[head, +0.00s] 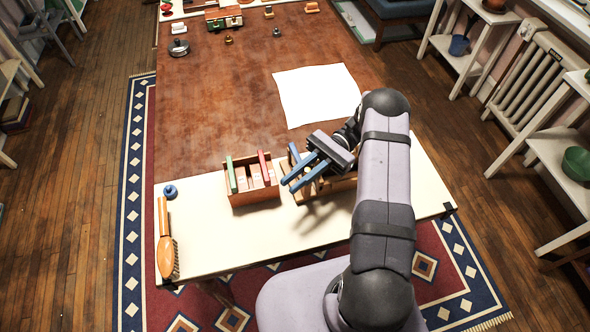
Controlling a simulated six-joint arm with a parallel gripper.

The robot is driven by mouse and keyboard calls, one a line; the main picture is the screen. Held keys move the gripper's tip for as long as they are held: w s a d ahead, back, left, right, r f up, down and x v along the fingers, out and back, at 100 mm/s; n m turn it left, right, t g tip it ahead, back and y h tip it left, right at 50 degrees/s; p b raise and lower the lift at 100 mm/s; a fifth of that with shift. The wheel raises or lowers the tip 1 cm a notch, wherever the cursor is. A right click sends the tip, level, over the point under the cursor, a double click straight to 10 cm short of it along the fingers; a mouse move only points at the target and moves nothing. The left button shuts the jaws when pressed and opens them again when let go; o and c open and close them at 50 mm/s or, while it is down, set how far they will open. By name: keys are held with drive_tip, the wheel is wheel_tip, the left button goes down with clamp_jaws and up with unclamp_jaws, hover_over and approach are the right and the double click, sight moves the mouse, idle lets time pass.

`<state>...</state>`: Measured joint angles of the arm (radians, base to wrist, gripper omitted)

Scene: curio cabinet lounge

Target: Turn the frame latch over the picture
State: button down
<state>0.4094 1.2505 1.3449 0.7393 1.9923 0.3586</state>
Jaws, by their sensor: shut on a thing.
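My gripper (289,186) reaches down and left over a wooden holder (300,196) on the cream strip at the table's front. Its two blue fingers are close together and shut on a small part there, taken as the frame latch. The latch itself and the picture under it are hidden by the fingers and my arm. Another wooden holder (254,199) stands just left, with a green bar (231,175) and a red bar (264,168) standing up from it.
A wooden brush (164,245) and a blue knob-like piece (170,191) lie at the strip's left end. A white sheet (318,95) lies behind my gripper. Small objects stand at the table's far end. The brown middle left of the table (215,110) is clear.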

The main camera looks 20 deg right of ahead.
drive_tip(key=shift+n+p, duration=0.3)
drive_tip(key=shift+p, duration=0.15)
drive_tip(key=c, duration=1.7)
unclamp_jaws()
drive_tip(key=shift+r, duration=0.15)
wheel_tip(320, 180, up, 10)
drive_tip(key=p, duration=1)
